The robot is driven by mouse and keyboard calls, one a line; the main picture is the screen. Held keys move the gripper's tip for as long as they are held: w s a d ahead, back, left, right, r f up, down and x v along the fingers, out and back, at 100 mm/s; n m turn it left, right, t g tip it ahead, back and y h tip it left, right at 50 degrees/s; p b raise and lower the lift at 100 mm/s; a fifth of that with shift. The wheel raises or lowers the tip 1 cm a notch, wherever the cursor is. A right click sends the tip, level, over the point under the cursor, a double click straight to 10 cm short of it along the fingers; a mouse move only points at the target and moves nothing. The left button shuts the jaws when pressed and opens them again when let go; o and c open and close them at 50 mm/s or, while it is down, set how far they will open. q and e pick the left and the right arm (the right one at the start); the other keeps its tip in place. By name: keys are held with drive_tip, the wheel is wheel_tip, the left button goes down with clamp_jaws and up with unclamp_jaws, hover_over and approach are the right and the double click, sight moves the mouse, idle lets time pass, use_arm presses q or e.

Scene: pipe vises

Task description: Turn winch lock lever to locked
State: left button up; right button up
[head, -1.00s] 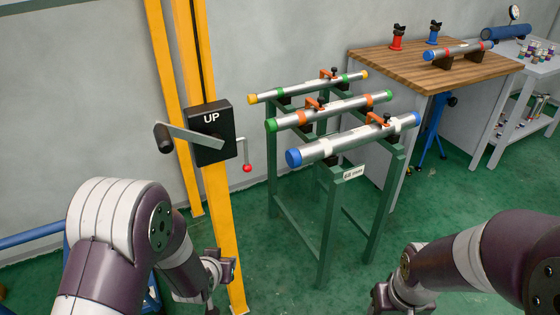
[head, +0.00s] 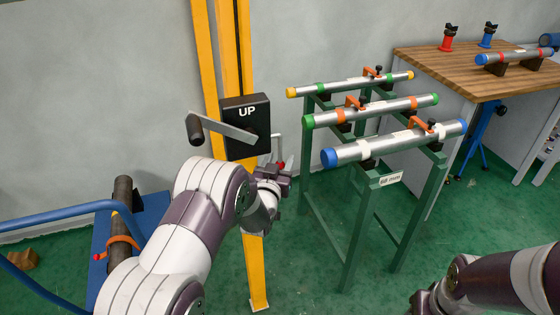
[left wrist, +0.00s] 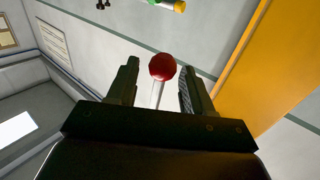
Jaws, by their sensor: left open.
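The winch box (head: 246,127), black with "UP" on its face, is mounted on a yellow post. A silver crank with a dark grip (head: 195,129) reaches left across its front. The lock lever is a thin bent rod at the box's right side, with a red ball (head: 282,165) at its lower end. My left gripper (head: 285,178) is right at the red ball. In the left wrist view the red ball (left wrist: 162,67) and its pale rod stand between the open fingers (left wrist: 160,85), with gaps on both sides. My right gripper (head: 425,303) is low at the right, its fingers unclear.
A green rack (head: 349,230) with several capped pipes stands just right of the post. A wooden workbench (head: 450,75) is behind it. A blue cart (head: 150,208) carrying a dark pipe is at left.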

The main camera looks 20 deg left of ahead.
use_arm(q)
drive_tip(key=shift+w, duration=0.35)
drive_tip(key=shift+c, duration=0.4)
